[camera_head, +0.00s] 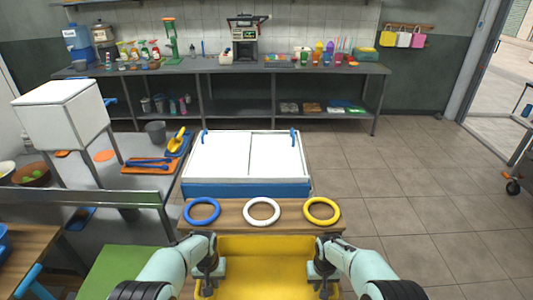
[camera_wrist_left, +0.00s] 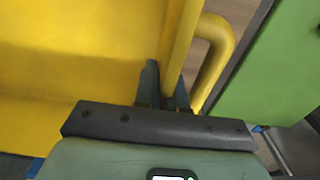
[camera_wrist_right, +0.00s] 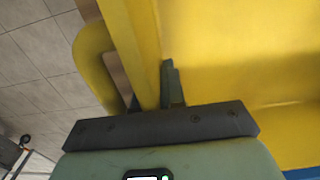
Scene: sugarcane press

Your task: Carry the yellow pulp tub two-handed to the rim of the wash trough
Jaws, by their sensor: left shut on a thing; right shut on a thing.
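The yellow pulp tub (camera_head: 265,270) is directly in front of me at the bottom of the head view, between my two arms. Its near part is cut off by the frame, and the inside that shows looks empty. My left gripper (camera_head: 212,268) is shut on the tub's left wall; in the left wrist view (camera_wrist_left: 163,88) a finger lies inside the wall, beside a yellow loop handle. My right gripper (camera_head: 323,268) is shut on the right wall, also beside a loop handle in the right wrist view (camera_wrist_right: 168,85). I cannot tell for sure which thing is the wash trough.
Just beyond the tub is a wooden surface (camera_head: 235,226) with blue, white and yellow rings. Behind it stands a blue box (camera_head: 245,190) with white top panels. A grey counter and metal rail (camera_head: 90,197) are on the left. Open tiled floor (camera_head: 430,220) lies to the right.

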